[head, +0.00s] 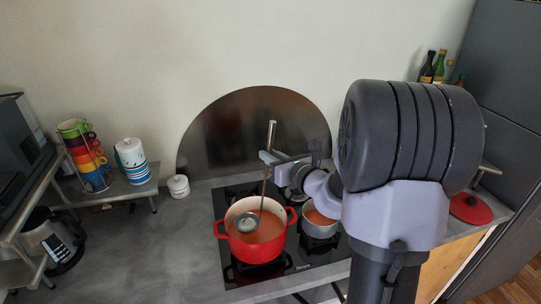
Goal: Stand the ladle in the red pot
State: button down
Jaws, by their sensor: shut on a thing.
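The red pot (257,250) stands on the black hob, open, with orange-red liquid inside. The ladle (248,221) is close to upright, its handle leaning slightly to the right at the top. Its bowl is inside the pot, left of the middle, at about the level of the liquid; whether it touches the pot's wall or bottom I cannot tell. My gripper (268,157) is above the pot, shut on the ladle's handle, which sticks up above the jaws. My arm comes in from the right.
A smaller pot (318,226) with similar liquid stands right of the red pot, partly behind my arm. A red lid (470,208) lies at the right. A small white jar (178,186) and a shelf with stacked cups (85,152) are at the left. The counter left of the hob is clear.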

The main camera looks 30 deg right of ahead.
notch_tip(320, 180, down, 6)
jog(key=b, duration=0.4)
jog(key=shift+r+b, duration=0.2)
jog(key=shift+b, duration=0.1)
jog(key=c, duration=1.3)
grip_release()
jog(key=shift+s, duration=0.1)
